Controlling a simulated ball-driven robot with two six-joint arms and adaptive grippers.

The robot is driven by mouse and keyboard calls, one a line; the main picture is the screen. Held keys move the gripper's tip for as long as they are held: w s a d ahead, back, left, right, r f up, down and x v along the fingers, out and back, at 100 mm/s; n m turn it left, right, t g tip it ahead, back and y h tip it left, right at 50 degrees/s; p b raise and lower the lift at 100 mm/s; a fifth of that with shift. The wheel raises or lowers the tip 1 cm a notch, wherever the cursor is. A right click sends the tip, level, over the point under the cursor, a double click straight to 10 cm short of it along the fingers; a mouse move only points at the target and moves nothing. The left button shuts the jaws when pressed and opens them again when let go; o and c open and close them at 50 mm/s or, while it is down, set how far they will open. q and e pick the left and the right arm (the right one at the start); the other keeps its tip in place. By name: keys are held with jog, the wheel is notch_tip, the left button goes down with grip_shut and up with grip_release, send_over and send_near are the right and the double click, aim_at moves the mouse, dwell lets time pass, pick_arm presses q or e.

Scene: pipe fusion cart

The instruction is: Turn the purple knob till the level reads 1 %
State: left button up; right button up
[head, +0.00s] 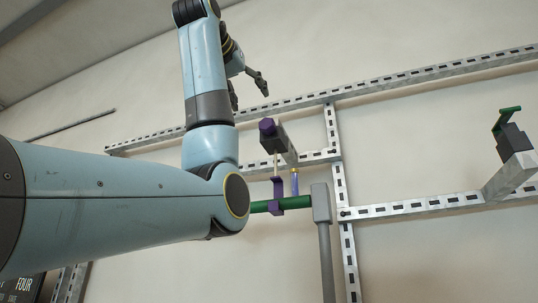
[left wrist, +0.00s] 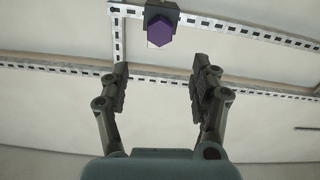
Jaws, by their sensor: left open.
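The purple knob (head: 267,127) sits on the front end of a dark block on a metal bracket, right of my left arm in the head view. In the left wrist view the hexagonal purple knob (left wrist: 160,31) is at the top, beyond the fingertips and roughly in line with the gap between them. My left gripper (head: 249,91) is open and empty, above and slightly left of the knob in the head view. Its two spread fingers show in the left wrist view (left wrist: 163,75). No level readout can be read. My right gripper is not in view.
Below the knob are a green pipe (head: 296,203) with a purple clamp (head: 277,194) and a grey post (head: 322,205). Slotted metal rails (head: 420,207) cross the wall. A green-handled device (head: 511,134) stands on a bracket at right. A dark display (head: 22,288) is partly hidden at lower left.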

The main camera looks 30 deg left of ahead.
aim_at(265, 121)
pick_arm(q)
jog(key=p+x, duration=0.5)
jog(key=x, duration=0.5)
jog(key=shift+w+d+r, duration=0.1)
jog(key=shift+w, duration=0.75)
jog(key=shift+s, duration=0.1)
jog(key=shift+c, duration=1.1)
jog(key=c, duration=0.9)
